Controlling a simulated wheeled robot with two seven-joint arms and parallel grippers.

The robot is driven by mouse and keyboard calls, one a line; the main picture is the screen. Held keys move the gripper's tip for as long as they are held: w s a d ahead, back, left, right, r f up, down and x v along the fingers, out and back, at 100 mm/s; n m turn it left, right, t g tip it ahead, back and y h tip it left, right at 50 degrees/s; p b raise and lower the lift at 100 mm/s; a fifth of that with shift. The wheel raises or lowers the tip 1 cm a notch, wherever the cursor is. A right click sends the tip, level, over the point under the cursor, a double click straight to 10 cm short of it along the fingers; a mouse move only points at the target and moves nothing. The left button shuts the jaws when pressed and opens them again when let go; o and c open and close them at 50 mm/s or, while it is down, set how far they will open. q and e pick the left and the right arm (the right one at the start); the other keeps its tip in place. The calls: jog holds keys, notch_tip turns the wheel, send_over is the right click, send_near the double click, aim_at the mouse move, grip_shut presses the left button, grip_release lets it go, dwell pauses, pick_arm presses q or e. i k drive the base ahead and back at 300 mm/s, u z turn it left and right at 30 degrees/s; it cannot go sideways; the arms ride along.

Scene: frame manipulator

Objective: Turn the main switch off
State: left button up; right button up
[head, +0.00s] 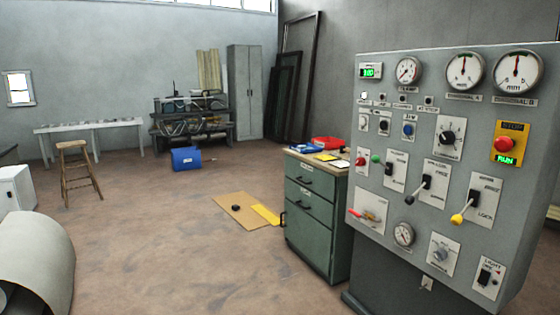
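A grey control panel (385,85) stands at the right on a dark base. It carries several controls, and most labels are too small to read, so I cannot tell for sure which is the main switch. There is a black rotary knob (449,137), a black-tipped lever (425,182), a yellow-tipped lever (462,213), a toggle switch (389,170) and a rocker switch (485,276) at the lower right. Neither gripper is in view.
A green drawer cabinet (308,215) stands close to the panel's left, with a red tray (327,142) on top. A cardboard sheet (238,209) lies on the floor. A wooden stool (79,170) and a blue box (186,158) stand farther back. The middle floor is open.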

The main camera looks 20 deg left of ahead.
aim_at(360, 162)
jog(key=u, duration=0.8)
jog(key=i, duration=2.45)
